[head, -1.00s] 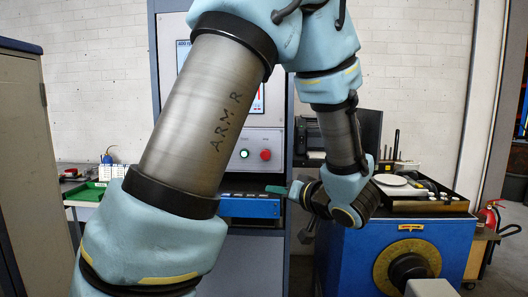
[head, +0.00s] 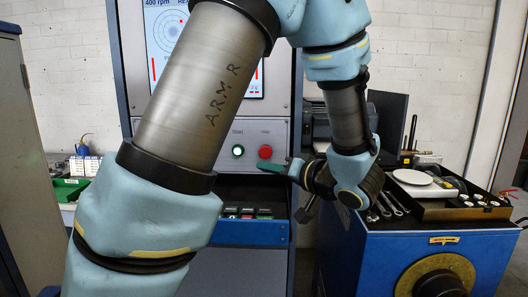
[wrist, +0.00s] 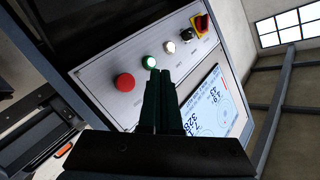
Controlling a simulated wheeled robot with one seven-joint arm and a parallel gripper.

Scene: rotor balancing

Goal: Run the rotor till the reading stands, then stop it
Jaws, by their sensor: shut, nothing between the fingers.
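A grey control panel (head: 281,133) carries a lit green button (head: 238,150) and a red button (head: 265,151). Both also show in the wrist view, green (wrist: 149,62) and red (wrist: 125,82). The screen (head: 165,30) reads 400 rpm; its other text is cut off or behind my arm. In the wrist view the screen (wrist: 222,105) shows large digits, partly hidden by my fingers. My gripper (head: 264,166) is shut and empty, its green fingertips just below the red button in the head view. Contact cannot be told. The rotor cannot be made out.
A white knob (wrist: 169,47), a black knob (wrist: 186,39) and a red-yellow switch (wrist: 201,24) share the panel. A drawer (head: 245,213) with small items is below. A blue machine (head: 385,265) with tools and a white dish (head: 411,177) stands right.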

